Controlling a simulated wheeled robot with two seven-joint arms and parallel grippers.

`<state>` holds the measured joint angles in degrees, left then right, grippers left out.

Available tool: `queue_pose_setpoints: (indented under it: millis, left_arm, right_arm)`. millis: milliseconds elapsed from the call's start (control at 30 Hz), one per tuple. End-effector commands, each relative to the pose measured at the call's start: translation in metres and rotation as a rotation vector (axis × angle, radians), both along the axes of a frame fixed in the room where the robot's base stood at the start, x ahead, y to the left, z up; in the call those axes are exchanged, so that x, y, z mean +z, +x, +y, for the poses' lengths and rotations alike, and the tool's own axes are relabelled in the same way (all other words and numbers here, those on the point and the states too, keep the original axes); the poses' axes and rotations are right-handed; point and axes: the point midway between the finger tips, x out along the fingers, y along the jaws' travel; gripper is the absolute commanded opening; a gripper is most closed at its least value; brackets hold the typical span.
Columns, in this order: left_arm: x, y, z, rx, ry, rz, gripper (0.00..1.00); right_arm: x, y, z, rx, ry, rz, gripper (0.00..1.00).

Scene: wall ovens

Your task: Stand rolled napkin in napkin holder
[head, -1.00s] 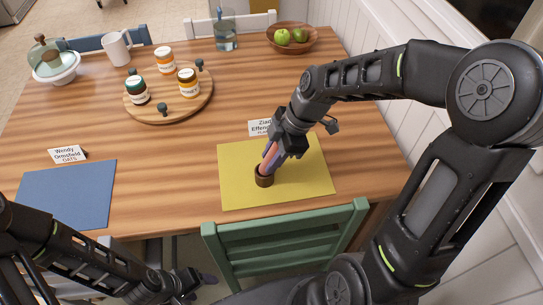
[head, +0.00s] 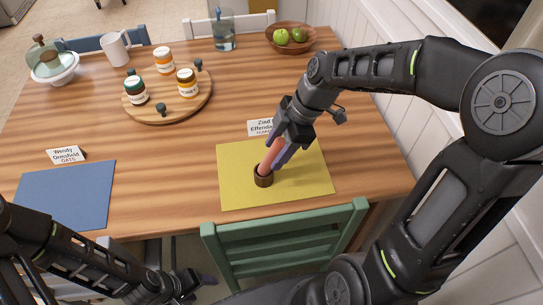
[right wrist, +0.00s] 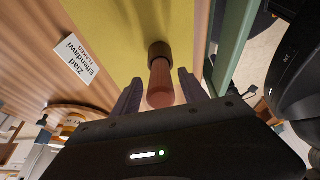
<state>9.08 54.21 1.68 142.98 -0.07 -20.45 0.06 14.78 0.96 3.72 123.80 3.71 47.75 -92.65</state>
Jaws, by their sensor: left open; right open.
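The rolled napkin (head: 270,156) is pinkish-red and stands tilted with its lower end in the brown round napkin holder (head: 263,177). The holder rests on the yellow placemat (head: 308,180). My right gripper (head: 281,154) is open, with its fingers on either side of the napkin's upper part. In the right wrist view, the napkin (right wrist: 160,84) lies between the two spread fingers (right wrist: 158,92), and the holder (right wrist: 159,52) is beyond it. My left gripper (head: 196,286) is low, near the green chair and away from the napkin, and is open.
A name card (head: 260,127) stands behind the yellow placemat. A blue placemat (head: 65,194) with another card (head: 66,154) is on the left. A round board (head: 180,107) with jars is further back. A green chair (head: 285,240) stands at the front edge.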

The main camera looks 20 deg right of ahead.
Motion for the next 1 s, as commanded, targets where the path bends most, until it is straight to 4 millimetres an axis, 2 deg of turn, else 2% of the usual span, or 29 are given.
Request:
queue_pose_setpoints:
  millis: [200,300,900,1000]
  left_arm:
    - [-0.005,0.0,0.0,0.0,0.0,0.0,0.62]
    - [-0.005,0.0,0.0,0.0,0.0,0.0,0.62]
    - [-0.005,0.0,0.0,0.0,0.0,0.0,0.62]
    - [-0.004,0.0,0.0,0.0,0.0,0.0,0.62]
  right_arm:
    - [0.032,-0.002,-0.013,0.0,-0.001,-0.003,0.51]
    - [0.038,-0.004,-0.016,0.0,0.0,-0.001,0.51]
    - [0.04,-0.005,-0.016,0.0,0.0,0.001,0.51]
    - [0.04,-0.004,-0.016,-0.001,0.0,0.0,0.55]
